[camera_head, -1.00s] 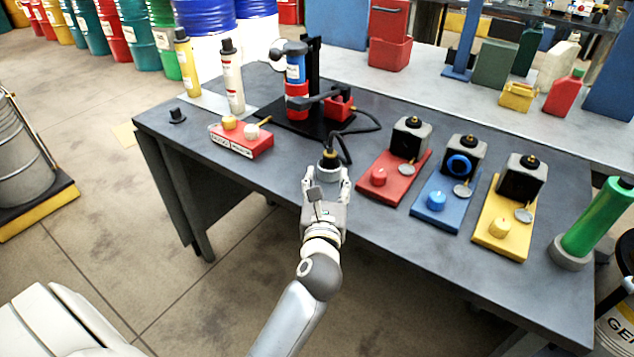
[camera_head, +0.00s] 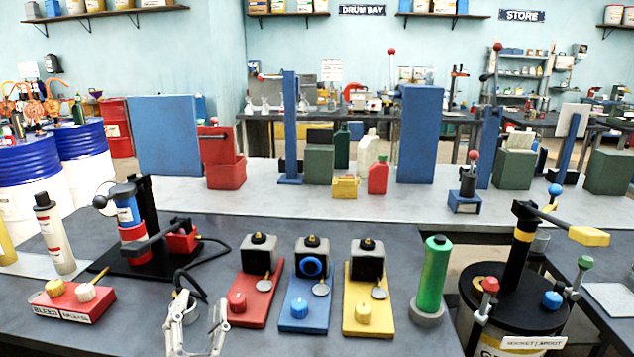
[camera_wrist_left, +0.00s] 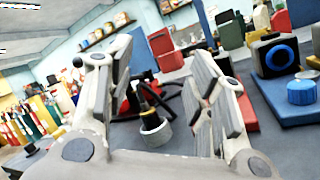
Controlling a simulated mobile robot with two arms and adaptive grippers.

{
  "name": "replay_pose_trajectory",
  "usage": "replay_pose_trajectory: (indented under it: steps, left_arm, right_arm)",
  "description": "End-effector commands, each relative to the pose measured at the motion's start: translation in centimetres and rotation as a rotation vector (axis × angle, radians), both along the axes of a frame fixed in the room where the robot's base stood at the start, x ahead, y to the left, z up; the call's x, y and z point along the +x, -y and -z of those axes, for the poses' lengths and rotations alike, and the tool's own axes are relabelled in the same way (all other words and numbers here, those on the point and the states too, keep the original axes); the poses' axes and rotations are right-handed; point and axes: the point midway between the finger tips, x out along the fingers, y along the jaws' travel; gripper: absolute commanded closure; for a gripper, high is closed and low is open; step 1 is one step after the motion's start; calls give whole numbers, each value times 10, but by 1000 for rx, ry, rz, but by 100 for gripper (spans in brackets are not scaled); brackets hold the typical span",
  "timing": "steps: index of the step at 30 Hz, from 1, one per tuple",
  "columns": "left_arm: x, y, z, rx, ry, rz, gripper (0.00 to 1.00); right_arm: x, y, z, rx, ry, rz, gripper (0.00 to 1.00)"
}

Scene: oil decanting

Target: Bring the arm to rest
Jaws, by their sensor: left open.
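My left gripper (camera_head: 197,316) is at the bottom of the head view, at the near part of the dark workbench (camera_head: 120,325). Its two fingers are spread apart, and they also flank the middle of the left wrist view (camera_wrist_left: 170,95). Between them in the picture is a black hose end with a grey collar (camera_wrist_left: 155,131); the fingers do not close on it. Its hose (camera_head: 212,240) runs back to the black stand (camera_head: 150,264) that carries a blue and red cylinder (camera_head: 129,216). My right gripper is not in view.
Red (camera_head: 246,309), blue (camera_head: 296,314) and yellow (camera_head: 356,327) plates with black blocks lie right of the gripper. A green cylinder (camera_head: 433,275) stands beyond them. A red box with two knobs (camera_head: 70,305) and a grey-white tube (camera_head: 56,238) are at left.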

Motion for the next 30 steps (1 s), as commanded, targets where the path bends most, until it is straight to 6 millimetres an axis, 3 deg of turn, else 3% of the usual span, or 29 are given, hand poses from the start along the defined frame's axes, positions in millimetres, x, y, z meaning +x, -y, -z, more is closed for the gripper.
replay_pose_trajectory:
  steps: [3,7,10,14,17,21,25,30]
  left_arm:
    - [-19,45,-7,370,28,95,51]
    - [-41,93,11,774,31,210,51]
    - [-61,123,42,1078,10,309,51]
    - [-91,142,98,1462,-48,457,51]
    - [-118,140,146,1738,-118,591,51]
    - [-160,113,206,2067,-248,793,51]
    - [-196,77,241,2277,-378,971,51]
    - [-241,30,265,2452,-553,1184,51]
  right_arm:
    - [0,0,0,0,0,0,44]
    - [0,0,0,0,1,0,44]
    - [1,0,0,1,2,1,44]
    - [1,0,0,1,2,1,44]
    - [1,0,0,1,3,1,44]
    - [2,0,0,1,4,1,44]
    - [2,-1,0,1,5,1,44]
    - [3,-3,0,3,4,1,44]
